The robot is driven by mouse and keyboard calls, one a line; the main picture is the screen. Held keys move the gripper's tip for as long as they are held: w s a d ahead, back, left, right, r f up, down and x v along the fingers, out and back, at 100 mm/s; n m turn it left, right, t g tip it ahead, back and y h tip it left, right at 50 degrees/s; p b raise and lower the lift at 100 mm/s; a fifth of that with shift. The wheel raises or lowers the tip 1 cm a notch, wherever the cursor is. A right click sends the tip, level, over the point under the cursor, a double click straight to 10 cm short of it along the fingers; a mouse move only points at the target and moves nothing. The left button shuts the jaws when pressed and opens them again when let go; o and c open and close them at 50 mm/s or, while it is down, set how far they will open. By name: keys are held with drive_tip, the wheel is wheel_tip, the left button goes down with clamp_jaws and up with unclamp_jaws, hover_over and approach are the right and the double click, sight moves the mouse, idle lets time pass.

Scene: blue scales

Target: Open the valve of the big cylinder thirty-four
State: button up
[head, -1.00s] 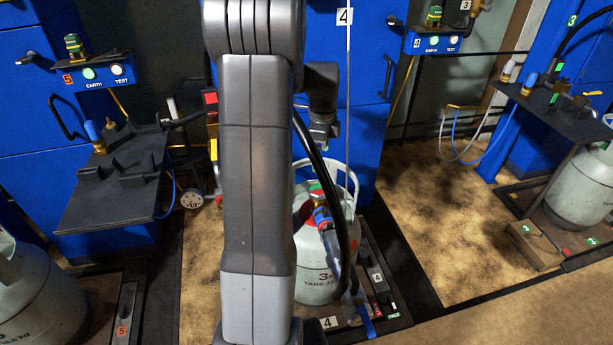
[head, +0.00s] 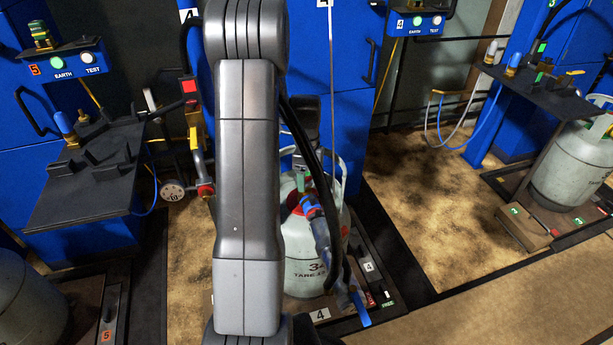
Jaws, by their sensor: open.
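The big grey cylinder (head: 300,243), marked 34 with tare text, stands on the scale in station 4, partly hidden by my arm. Its valve (head: 301,184) shows green above a red collar, inside the cylinder's raised handle ring (head: 341,180). A blue-and-red connector (head: 312,208) with a hose hangs from the valve over the cylinder's front. My gripper (head: 304,162) is open, pointing down just above the valve. My arm and a black hose hide much of it, and I cannot tell whether it touches the valve.
A black shelf (head: 85,195) juts out at left, with another (head: 540,93) at right. Another grey cylinder (head: 568,165) stands at station 3, and part of one (head: 25,300) shows at lower left.

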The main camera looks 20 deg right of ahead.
drive_tip(key=shift+f, duration=0.15)
drive_tip(key=shift+c, duration=0.2)
drive_tip(key=c, duration=1)
drive_tip(key=shift+o, duration=0.2)
